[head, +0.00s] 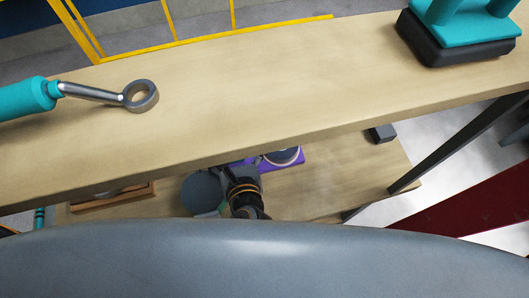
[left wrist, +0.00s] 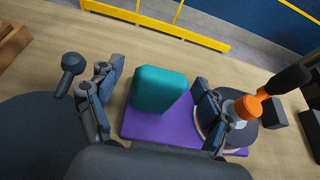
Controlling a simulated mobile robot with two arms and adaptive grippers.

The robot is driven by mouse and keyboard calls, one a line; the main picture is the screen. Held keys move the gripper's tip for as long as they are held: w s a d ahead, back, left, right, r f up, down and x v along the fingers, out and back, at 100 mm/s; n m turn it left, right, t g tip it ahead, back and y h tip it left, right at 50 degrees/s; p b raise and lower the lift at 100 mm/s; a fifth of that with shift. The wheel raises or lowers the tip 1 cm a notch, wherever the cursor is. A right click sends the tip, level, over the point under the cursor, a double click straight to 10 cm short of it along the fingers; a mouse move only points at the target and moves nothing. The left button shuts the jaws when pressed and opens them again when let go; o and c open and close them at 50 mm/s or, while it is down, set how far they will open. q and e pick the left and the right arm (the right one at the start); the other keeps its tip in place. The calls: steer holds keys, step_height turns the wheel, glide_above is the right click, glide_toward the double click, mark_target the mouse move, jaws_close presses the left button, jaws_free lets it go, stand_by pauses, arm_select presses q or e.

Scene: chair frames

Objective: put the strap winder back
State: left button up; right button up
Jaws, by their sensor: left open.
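I cannot tell for sure which thing is the strap winder. In the left wrist view a teal block (left wrist: 158,90) stands on a flat purple piece (left wrist: 150,127). At the purple piece's right end is a dark disc with a pale rim and an orange part (left wrist: 247,106) with a black grip, tilted up to the right. My left gripper (left wrist: 157,76) is open, one finger each side of the teal block, with nothing visibly gripped. In the head view the left gripper (head: 245,195) is low, beside the purple piece (head: 292,160); the teal block is not clearly visible there. My right gripper is not in view.
An upper wooden board (head: 250,85) overhangs the lower one (head: 340,170). On it are a teal-handled ring tool (head: 110,95) and a teal-and-black object (head: 460,45). A dark disc (head: 203,192), a wooden tray (head: 115,200) and a black block (head: 382,133) are below.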

arm_select(q)
jaws_close()
stand_by(0.4)
steer(key=shift+r, duration=0.1)
